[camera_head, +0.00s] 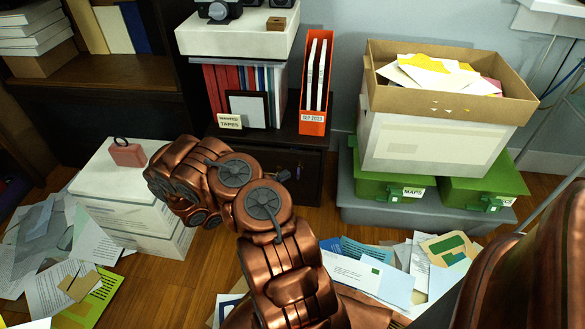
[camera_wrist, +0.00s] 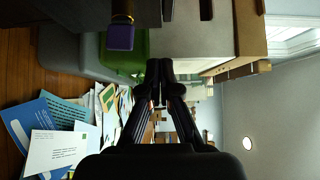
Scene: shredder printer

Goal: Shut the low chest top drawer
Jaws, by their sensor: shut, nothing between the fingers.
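The low dark chest (camera_head: 312,140) stands at the middle back in the head view. Its front (camera_head: 312,180) is in shadow and partly covered by my copper arm, so I cannot tell how far its top drawer is out. My gripper (camera_wrist: 160,68) shows in the wrist view, with its black fingers together and nothing between them. In the head view the fingers are hard to make out behind my arm. A small purple block on a brassy stem (camera_wrist: 120,37) is near the fingertips in the wrist view, apart from them.
An orange file holder (camera_head: 313,122) and a small framed panel (camera_head: 248,108) stand on the chest. To the right are green bins (camera_head: 395,187) under a white box (camera_head: 430,143) and an open carton (camera_head: 490,104). White stacked boxes (camera_head: 120,185) stand left. Papers (camera_head: 350,268) litter the floor.

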